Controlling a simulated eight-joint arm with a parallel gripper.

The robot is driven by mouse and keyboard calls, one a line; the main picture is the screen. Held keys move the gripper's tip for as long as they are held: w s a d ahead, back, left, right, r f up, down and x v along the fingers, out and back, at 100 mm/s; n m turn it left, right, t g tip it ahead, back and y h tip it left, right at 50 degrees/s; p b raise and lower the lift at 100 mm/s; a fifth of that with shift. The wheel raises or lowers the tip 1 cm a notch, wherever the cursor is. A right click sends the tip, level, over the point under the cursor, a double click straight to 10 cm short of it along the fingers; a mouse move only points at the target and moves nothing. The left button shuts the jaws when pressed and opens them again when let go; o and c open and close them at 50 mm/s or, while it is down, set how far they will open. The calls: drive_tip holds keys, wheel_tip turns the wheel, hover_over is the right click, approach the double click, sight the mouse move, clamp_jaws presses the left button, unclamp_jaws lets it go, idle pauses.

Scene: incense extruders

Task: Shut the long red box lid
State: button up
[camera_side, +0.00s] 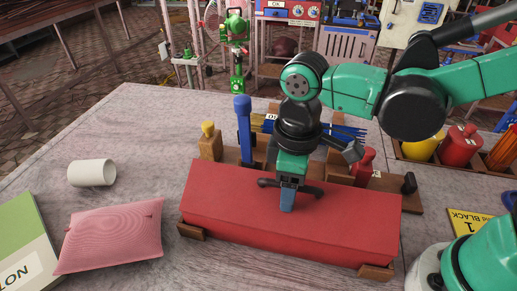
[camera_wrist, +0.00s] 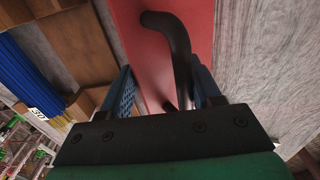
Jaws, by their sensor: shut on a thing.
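The long red box lid (camera_side: 350,212) lies across the top of the long red box (camera_side: 250,235) at the front middle of the table. I see no clear gap along its front edge; its back edge is partly hidden by my arm. A black curved handle (camera_side: 312,190) stands on the lid. My gripper (camera_side: 287,200) points down at the handle, its blue fingers around it and shut on it. In the wrist view the handle (camera_wrist: 175,38) runs between my fingers (camera_wrist: 163,92), over the red lid (camera_wrist: 127,30).
Behind the box stand a wooden rack (camera_side: 230,155) with a blue post (camera_side: 243,128), blue sticks (camera_side: 345,132) and a red bottle (camera_side: 365,165). A pink cushion (camera_side: 110,235) and white cup (camera_side: 92,173) lie left. A yellow card (camera_side: 470,222) lies right. The table's far left is clear.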

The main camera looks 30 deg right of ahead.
drive_tip(key=shift+f, duration=0.1)
idle(0.3)
drive_tip(key=shift+w+d+f, duration=0.4)
drive_tip(key=shift+f, duration=0.25)
drive_tip(key=o, duration=0.7)
drive_tip(key=shift+r, duration=3.5)
